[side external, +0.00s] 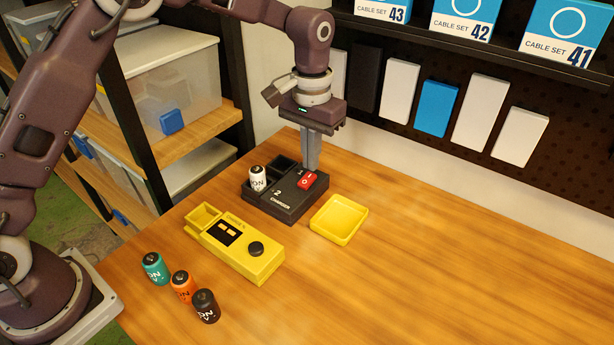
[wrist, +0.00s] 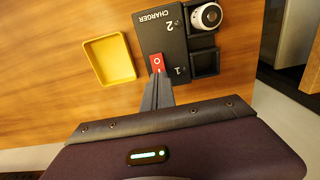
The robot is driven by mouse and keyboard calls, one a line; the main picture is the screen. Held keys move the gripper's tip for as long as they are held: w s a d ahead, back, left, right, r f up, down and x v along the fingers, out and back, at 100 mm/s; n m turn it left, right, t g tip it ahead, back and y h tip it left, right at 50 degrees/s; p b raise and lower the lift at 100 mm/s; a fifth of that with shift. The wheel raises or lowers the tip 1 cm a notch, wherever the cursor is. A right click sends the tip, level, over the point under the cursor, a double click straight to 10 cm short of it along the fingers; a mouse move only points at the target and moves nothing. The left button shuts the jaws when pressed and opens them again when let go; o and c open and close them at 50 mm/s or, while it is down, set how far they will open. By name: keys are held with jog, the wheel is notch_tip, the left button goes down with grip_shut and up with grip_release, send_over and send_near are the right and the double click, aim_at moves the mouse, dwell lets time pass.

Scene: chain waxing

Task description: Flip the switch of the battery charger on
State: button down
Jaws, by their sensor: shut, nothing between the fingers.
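The black battery charger (side external: 284,208) lies on the wooden table; it also shows in the wrist view (wrist: 153,39). Its red rocker switch (side external: 308,181) is beside my gripper and shows partly in the wrist view (wrist: 157,61). My gripper (side external: 311,166) points straight down, shut and empty, with its tips (wrist: 156,76) right at the switch's edge. I cannot tell whether they touch it. A white battery (side external: 258,178) stands in one charger bay, and the other bay (side external: 282,166) is empty. Which way the switch is tilted is not clear.
A yellow device (side external: 240,248) is in front. The right table is clear; a pegboard wall (side external: 560,170) stands behind.

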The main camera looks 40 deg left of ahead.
aim_at(311, 175)
jog(key=shift+f, duration=1)
dwell(0.4)
jog(key=shift+r, duration=3.5)
